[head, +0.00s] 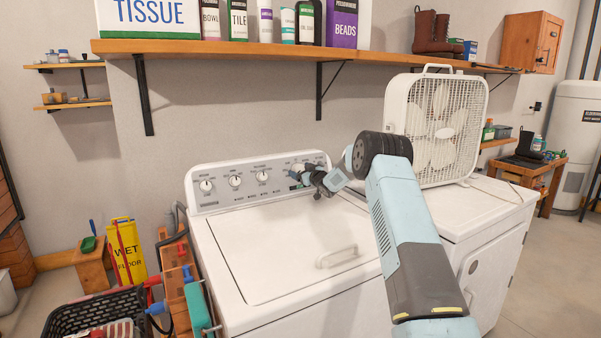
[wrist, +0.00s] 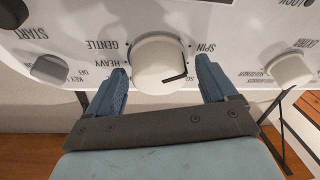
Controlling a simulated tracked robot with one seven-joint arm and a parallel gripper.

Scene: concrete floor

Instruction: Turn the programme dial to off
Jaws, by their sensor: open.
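The programme dial (wrist: 160,62) is a large round white knob with a dark pointer mark, on the washer's white control panel (head: 225,190). The wrist view looks upside down, with HEAVY, GENTLE and SPIN printed around the dial. Its pointer mark lies at the lower right of its face there. My gripper (wrist: 162,66) is open, one blue-grey finger on each side of the dial, with gaps visible between fingers and knob. In the head view my gripper (head: 298,174) is at the panel's right part and hides the dial. I cannot make out an off label beside the dial.
Smaller knobs sit on the panel, one at left (wrist: 50,68) and one at right (wrist: 291,70) in the wrist view. The washer lid (head: 290,250) is closed and clear. A box fan (head: 435,125) stands right of my arm. A loaded shelf (head: 250,50) hangs above.

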